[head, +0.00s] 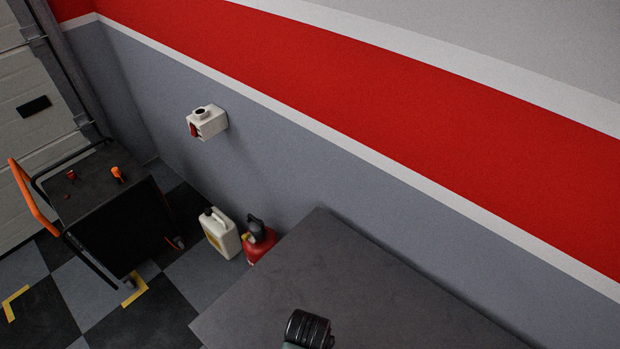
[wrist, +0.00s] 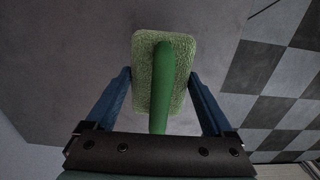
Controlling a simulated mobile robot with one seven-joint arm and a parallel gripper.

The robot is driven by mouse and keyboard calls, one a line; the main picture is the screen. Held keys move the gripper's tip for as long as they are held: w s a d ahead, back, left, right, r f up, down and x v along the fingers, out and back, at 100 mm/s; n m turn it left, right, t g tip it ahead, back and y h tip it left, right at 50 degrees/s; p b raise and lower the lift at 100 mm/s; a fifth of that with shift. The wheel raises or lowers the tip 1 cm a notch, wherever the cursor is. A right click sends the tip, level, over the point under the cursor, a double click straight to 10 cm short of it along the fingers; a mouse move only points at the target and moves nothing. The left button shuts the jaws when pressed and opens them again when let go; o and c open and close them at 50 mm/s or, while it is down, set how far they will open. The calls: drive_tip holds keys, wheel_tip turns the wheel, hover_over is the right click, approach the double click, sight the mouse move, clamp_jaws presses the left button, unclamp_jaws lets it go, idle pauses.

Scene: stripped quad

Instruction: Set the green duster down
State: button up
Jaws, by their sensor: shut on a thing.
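The green duster (wrist: 163,58) shows in the wrist view, with a pale green fuzzy pad and a smooth darker green handle running down toward my palm. My gripper (wrist: 159,76) has its blue fingers on either side of it and is shut on it. The duster does not show in the head view.
A dark grey tabletop (head: 330,275) fills the lower middle of the head view, bare where seen. A cart (head: 103,185) with an orange handle, a white jug (head: 219,235) and a red can (head: 260,245) stand left of it. A white box (head: 208,122) is on the wall.

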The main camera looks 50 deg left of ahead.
drive_tip(key=shift+w+f, duration=0.1)
drive_tip(key=shift+f, duration=2.45)
drive_tip(key=shift+f, duration=0.1)
drive_tip(key=o, duration=1.2)
wheel_tip(320, 180, up, 12)
drive_tip(key=shift+r, duration=0.15)
